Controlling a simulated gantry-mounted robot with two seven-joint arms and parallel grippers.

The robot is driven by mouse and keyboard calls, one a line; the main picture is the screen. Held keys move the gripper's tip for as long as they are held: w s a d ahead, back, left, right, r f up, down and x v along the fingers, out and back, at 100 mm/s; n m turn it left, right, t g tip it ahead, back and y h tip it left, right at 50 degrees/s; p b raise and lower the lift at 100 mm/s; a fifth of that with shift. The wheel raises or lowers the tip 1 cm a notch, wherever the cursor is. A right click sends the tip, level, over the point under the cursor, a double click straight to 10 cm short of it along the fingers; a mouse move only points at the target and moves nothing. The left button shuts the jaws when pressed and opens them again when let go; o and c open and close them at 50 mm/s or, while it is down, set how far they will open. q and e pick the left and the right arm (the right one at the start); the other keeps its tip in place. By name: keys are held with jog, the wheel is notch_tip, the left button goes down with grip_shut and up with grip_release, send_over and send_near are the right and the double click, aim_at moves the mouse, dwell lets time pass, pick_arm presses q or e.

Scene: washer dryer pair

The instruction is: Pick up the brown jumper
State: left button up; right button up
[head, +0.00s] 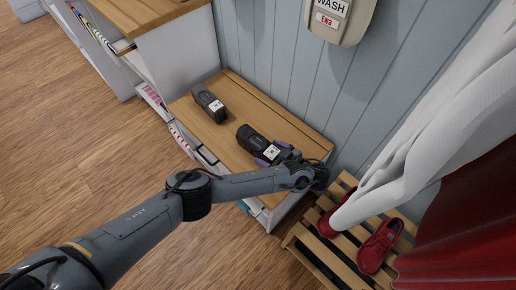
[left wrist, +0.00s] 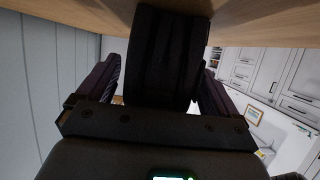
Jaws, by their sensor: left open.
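Two dark, rolled or folded bundles with white labels lie on the wooden bench top in the head view. One bundle (head: 208,104) is farther left. The other bundle (head: 251,138) is nearer my left gripper (head: 268,154). Both look nearly black, and I cannot tell for sure which is the brown jumper. In the left wrist view a dark ribbed bundle (left wrist: 165,50) fills the space between the fingers of my left gripper (left wrist: 160,85). The fingers are open on either side of it. Whether they touch it is unclear. My right gripper is out of view.
The bench top (head: 235,95) stands against a panelled wall (head: 290,60). A slatted rack (head: 300,235) with red shoes (head: 378,248) is at the right, beside white and red hanging cloth (head: 440,120). A wall unit (head: 338,20) hangs above. Wooden floor (head: 80,150) is clear at left.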

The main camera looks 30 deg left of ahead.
pick_arm(q)
jog(key=shift+w+a, duration=0.15)
jog(key=shift+a, duration=0.1)
jog(key=shift+d, duration=0.1)
jog(key=shift+d, duration=0.1)
jog(key=c, duration=1.2)
jog(key=shift+c, duration=0.9)
jog(key=shift+r, duration=0.1)
